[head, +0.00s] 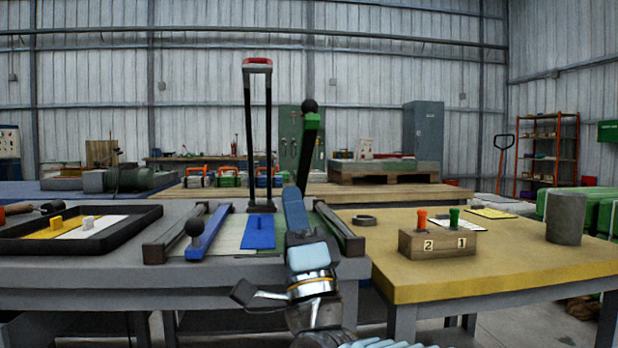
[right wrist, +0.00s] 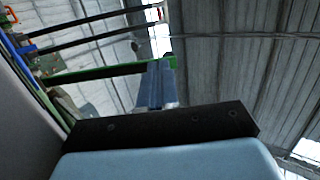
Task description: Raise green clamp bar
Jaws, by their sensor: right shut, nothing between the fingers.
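The green clamp bar (head: 307,150) stands raised, nearly upright and leaning slightly right, with a black ball knob (head: 309,106) at its top. Its lower end is hidden behind my right gripper (head: 293,200). My left gripper is not in view.
A tall black frame with a red top (head: 257,62) rises behind the blue plate (head: 258,232). Left is a black-rimmed tray (head: 130,232). Right, a wooden block (head: 437,243) with orange and green pegs and a grey cylinder (head: 565,218) stand on the yellow table (head: 500,265).

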